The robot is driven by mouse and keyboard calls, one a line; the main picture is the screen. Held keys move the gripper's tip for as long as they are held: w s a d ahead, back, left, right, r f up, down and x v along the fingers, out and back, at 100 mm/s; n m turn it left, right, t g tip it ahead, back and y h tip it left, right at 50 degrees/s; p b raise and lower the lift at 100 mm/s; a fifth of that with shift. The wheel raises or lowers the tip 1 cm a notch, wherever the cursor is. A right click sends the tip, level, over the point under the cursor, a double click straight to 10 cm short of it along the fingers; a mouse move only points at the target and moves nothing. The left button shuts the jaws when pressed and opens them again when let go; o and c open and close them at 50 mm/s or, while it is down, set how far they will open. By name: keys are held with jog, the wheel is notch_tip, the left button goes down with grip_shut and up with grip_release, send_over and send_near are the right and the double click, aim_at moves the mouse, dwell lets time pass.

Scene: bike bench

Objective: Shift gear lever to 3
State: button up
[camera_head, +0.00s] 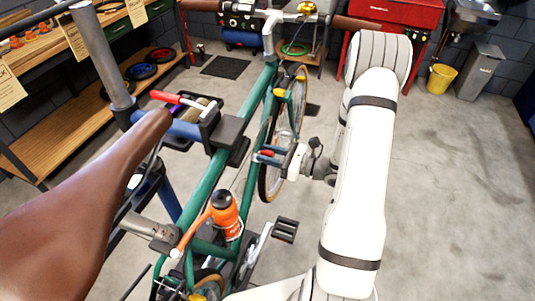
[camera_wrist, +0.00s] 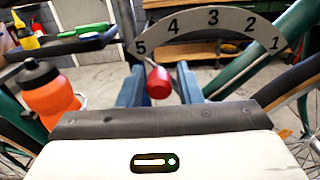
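The gear lever's red knob (camera_wrist: 158,83) is in the middle of the wrist view, below a grey curved scale (camera_wrist: 213,20) marked 5, 4, 3, 2, 1 from left to right. The lever's thin stem runs from the knob up and left toward the 5. My gripper (camera_wrist: 160,85) has its two blue fingers apart, one on each side of the knob, with the knob closer to the left finger. In the head view my gripper (camera_head: 272,156) is beside the green bike frame (camera_head: 208,185), and the red knob (camera_head: 266,153) shows between its fingers.
An orange bottle (camera_head: 224,212) is mounted on the bike; it also shows in the wrist view (camera_wrist: 48,95). A brown saddle (camera_head: 90,205) fills the lower left.

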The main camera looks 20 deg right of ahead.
grip_shut()
jog(key=shift+a, duration=0.1)
dwell(0.8)
